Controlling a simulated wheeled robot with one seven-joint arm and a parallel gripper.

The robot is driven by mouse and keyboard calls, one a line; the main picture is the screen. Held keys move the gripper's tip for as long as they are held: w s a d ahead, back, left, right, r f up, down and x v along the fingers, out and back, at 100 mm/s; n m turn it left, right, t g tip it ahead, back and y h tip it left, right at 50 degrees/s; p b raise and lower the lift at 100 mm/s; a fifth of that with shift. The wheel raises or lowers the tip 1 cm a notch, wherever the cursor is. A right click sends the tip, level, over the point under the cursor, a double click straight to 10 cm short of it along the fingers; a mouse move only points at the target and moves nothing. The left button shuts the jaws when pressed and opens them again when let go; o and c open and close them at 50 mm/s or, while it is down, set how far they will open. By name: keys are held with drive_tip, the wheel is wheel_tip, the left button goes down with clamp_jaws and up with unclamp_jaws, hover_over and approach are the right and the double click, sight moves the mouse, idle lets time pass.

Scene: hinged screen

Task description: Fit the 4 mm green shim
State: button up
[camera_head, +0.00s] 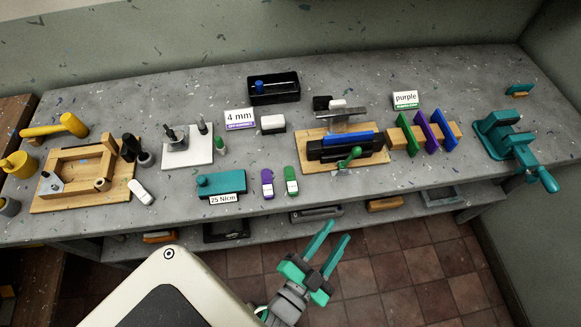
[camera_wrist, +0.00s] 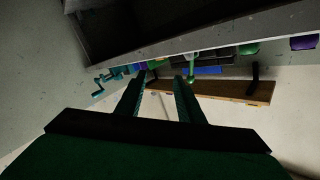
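A green shim (camera_head: 404,138) stands upright in a wooden rack (camera_head: 456,129) at the right of the bench, beside a purple shim (camera_head: 426,131) and a blue one (camera_head: 445,131). Thickness cannot be read from the plates. Left of the rack, a wooden board (camera_head: 315,163) carries a dark fixture (camera_head: 330,152) with a blue strip (camera_head: 348,139) and a green-handled lever (camera_head: 351,157). My gripper (camera_head: 338,230) is open and empty in front of the bench, apart from everything. In the wrist view its fingers (camera_wrist: 159,82) are spread, with the bench edge beyond them.
Cards read "4 mm" (camera_head: 240,119), "purple" (camera_head: 405,99) and "25 N/cm" (camera_head: 226,199). A teal vise (camera_head: 508,135) stands at the right end. Small purple (camera_head: 267,183) and green (camera_head: 291,180) items lie near the front edge. A lower shelf holds several trays.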

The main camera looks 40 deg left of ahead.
drive_tip(key=w+a+r+n+y, duration=0.1)
drive_tip(key=w+a+r+y, duration=0.55)
drive_tip(key=a+r, duration=0.45)
drive_tip(key=w+a+r+y, duration=0.6)
drive_tip(key=w+a+r, duration=0.2)
drive_tip(key=a+r, duration=0.25)
drive_tip(key=s+a+r+n+g+y, duration=0.4)
drive_tip(key=a+r+n+g+y, duration=0.2)
drive_tip(key=a+r, duration=0.25)
drive_tip(key=s+a+r+n+g, duration=0.1)
drive_tip(key=s+a+n+g, duration=0.65)
drive_tip(key=g, duration=0.35)
drive_tip(key=h, duration=2)
hover_over(293, 187)
wheel_tip(293, 187, down, 21)
drive_tip(key=shift+f, duration=0.1)
wheel_tip(293, 187, down, 7)
drive_tip(key=shift+a+f, duration=0.1)
drive_tip(key=shift+f, duration=0.3)
drive_tip(key=shift+c, duration=0.9)
clamp_jaws()
drive_tip(key=shift+r, duration=2.6)
